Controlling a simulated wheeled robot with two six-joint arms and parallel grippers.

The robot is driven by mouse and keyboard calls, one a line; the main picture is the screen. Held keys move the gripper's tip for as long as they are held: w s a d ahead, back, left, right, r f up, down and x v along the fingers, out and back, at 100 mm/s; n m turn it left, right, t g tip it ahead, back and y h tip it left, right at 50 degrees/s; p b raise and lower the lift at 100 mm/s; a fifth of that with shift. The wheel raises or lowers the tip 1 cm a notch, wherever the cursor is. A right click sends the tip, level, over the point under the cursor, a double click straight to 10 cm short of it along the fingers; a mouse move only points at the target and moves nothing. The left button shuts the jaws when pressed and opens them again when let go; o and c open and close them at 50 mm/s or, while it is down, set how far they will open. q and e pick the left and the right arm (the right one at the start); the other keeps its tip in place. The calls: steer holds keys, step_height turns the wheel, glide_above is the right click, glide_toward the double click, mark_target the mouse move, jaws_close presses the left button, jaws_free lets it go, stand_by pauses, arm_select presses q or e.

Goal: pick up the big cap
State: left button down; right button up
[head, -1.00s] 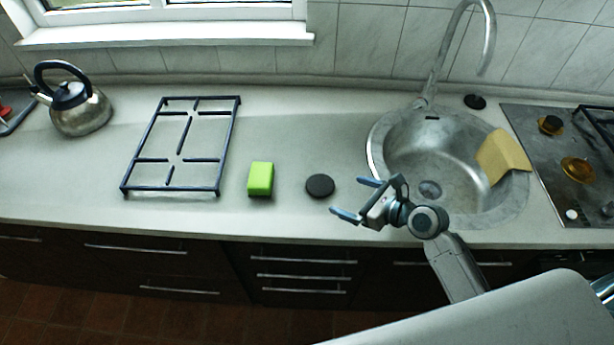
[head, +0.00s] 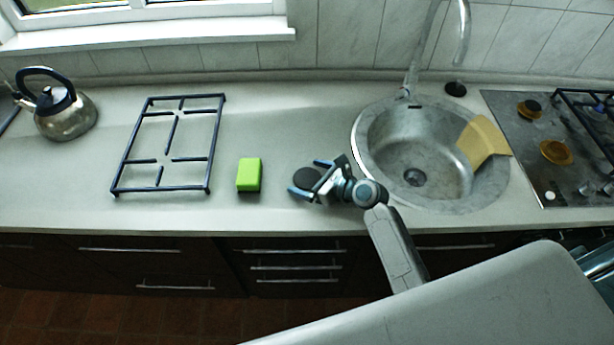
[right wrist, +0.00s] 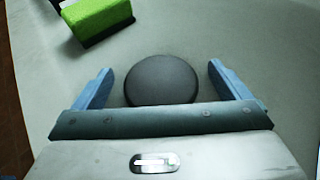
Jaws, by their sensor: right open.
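The big cap is a flat black disc (head: 306,178) lying on the counter between the green sponge and the sink. It also shows in the right wrist view (right wrist: 161,80), between the two blue fingers. My right gripper (head: 307,177) is open, with one finger on each side of the cap. The fingers look apart from the cap, with a gap on both sides. A smaller black cap (head: 455,89) lies behind the sink at the right. My left gripper is not in view.
A green sponge (head: 249,174) lies left of the cap, near a black grate (head: 165,158). A kettle (head: 66,115) stands at the far left. The sink (head: 414,150), with a yellow cloth (head: 483,141), and the hob (head: 535,175) are at the right.

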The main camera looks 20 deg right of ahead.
mark_target(311, 180)
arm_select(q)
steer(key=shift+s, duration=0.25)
arm_select(e)
steer(key=shift+c, duration=0.5)
steer(key=c, duration=1.1)
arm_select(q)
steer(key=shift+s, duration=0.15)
arm_select(e)
steer(key=shift+o, duration=0.2)
steer(key=shift+r, duration=0.15)
steer(key=shift+d+r, duration=0.1)
steer(key=shift+r, duration=0.5)
steer(key=shift+s+r+b, duration=0.2)
steer(key=shift+r+b, duration=0.25)
steer(key=shift+r, duration=0.55)
arm_select(q)
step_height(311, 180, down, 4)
steer(key=b, duration=0.2)
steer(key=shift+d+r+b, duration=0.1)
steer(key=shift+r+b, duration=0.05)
steer(key=shift+b, duration=0.25)
arm_select(e)
steer(key=s+d, duration=0.1)
steer(key=s, duration=0.4)
steer(key=s+d+r, duration=0.1)
steer(key=s, duration=0.4)
steer(key=s+d, duration=0.1)
steer(key=s, duration=0.4)
steer(key=shift+s+r, duration=0.25)
steer(key=shift+r, duration=0.05)
